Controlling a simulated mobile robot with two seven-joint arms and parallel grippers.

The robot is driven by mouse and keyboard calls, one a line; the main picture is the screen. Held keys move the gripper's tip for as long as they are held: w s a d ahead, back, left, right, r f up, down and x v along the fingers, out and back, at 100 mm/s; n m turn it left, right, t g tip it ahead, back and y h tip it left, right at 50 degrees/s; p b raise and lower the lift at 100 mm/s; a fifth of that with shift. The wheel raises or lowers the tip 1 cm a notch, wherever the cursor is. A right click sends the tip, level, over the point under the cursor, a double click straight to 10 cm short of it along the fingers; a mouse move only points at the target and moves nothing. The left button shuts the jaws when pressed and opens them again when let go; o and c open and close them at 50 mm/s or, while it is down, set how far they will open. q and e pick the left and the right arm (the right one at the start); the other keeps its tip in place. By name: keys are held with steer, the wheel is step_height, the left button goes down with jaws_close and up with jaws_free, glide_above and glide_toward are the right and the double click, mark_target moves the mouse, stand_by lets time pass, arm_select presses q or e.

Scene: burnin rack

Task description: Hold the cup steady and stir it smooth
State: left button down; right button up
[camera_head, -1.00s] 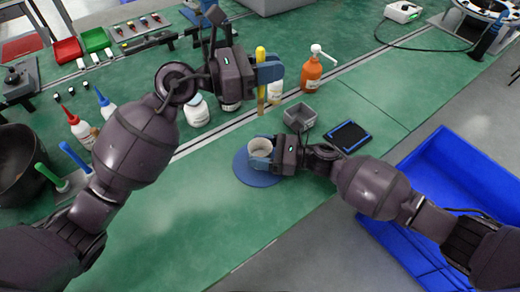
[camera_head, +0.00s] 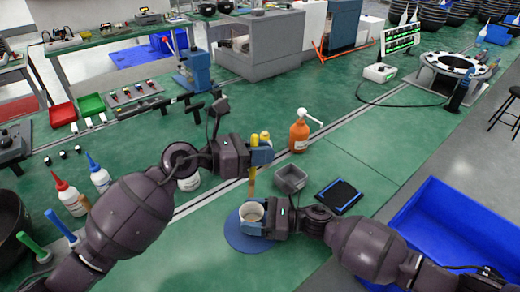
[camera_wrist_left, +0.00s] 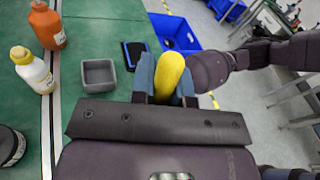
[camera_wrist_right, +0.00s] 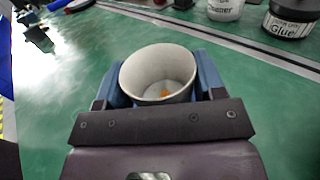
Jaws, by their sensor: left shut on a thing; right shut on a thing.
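My left gripper (camera_head: 262,157) is shut on a yellow-handled stirring tool (camera_head: 254,141), held roughly upright; its yellow end fills the jaws in the left wrist view (camera_wrist_left: 169,76). The tool's brownish lower part hangs just behind and above the cup in the head view. My right gripper (camera_head: 254,229) is shut on the pale cup (camera_head: 251,212), which stands upright on a round blue mat (camera_head: 240,241). In the right wrist view the cup (camera_wrist_right: 158,72) sits between the blue fingers, with a small orange patch in its white inside. No tool shows inside it there.
A grey square tray (camera_head: 290,179) and a black-and-blue flat pad (camera_head: 340,196) lie right of the cup. An orange pump bottle (camera_head: 299,135) and a white yellow-capped bottle (camera_wrist_left: 33,72) stand behind. A blue bin (camera_head: 450,230) is at right.

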arm_select(q)
step_height(320, 180, down, 12)
steer(key=shift+r, duration=0.2)
stand_by(1.4)
steer(key=shift+s, duration=0.15)
